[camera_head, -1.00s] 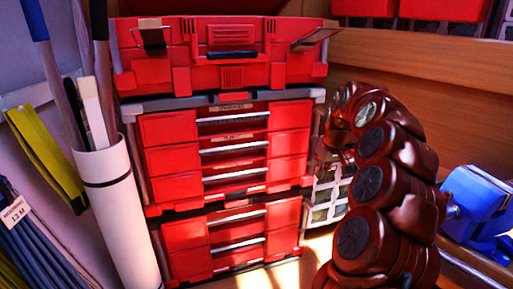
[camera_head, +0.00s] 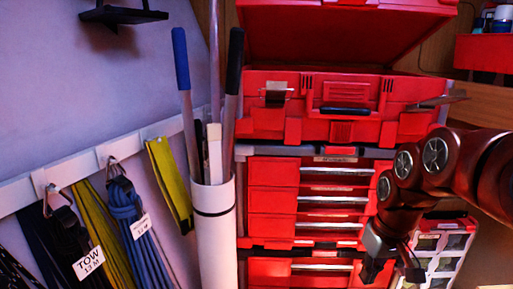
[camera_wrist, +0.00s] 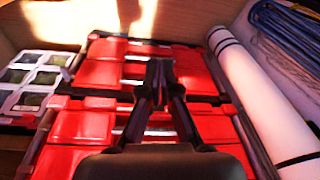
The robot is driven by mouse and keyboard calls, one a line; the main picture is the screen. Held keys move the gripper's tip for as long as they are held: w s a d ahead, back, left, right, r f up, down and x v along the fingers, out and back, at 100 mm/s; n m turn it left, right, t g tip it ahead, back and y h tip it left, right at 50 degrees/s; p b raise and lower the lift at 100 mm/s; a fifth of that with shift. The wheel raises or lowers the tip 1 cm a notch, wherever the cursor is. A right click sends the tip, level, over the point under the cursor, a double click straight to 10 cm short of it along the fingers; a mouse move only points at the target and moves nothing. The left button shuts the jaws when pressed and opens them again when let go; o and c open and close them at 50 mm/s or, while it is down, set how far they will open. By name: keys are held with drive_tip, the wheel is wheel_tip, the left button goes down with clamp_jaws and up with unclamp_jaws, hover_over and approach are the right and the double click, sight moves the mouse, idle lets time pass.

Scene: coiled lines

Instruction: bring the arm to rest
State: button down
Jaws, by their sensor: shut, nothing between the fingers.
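My gripper (camera_head: 378,268) hangs from the dark red arm at the right of the head view, in front of the red drawer stack (camera_head: 270,205). In the wrist view my gripper (camera_wrist: 159,68) is shut, its black fingers close together with nothing between them. It points along the red drawer fronts (camera_wrist: 82,122) and appears apart from them. The arm is bent, with its upper links running off the right edge of the head view.
A red toolbox (camera_head: 285,115) with a raised lid tops the drawers. A white tube (camera_head: 215,235) holding poles stands left of them. Hanging straps and a coiled blue line (camera_head: 127,210) are on a white rail. A clear-windowed organizer (camera_head: 440,250) stands right, near my gripper.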

drive_tip(key=s+a+f+m+g+p, duration=0.1)
drive_tip(key=s+a+p, duration=0.1)
drive_tip(key=s, duration=0.9)
drive_tip(key=s+a+f+g+h+p, duration=0.1)
drive_tip(key=s+a+p, duration=0.1)
drive_tip(key=s, duration=1)
drive_tip(key=shift+s+a+f+m+g, duration=0.25)
drive_tip(key=shift+a+f+m+g, duration=0.05)
drive_tip(key=shift+f+m+g, duration=0.1)
drive_tip(key=shift+a, duration=0.15)
drive_tip(key=shift+a+r, duration=0.1)
drive_tip(key=shift+a, duration=0.25)
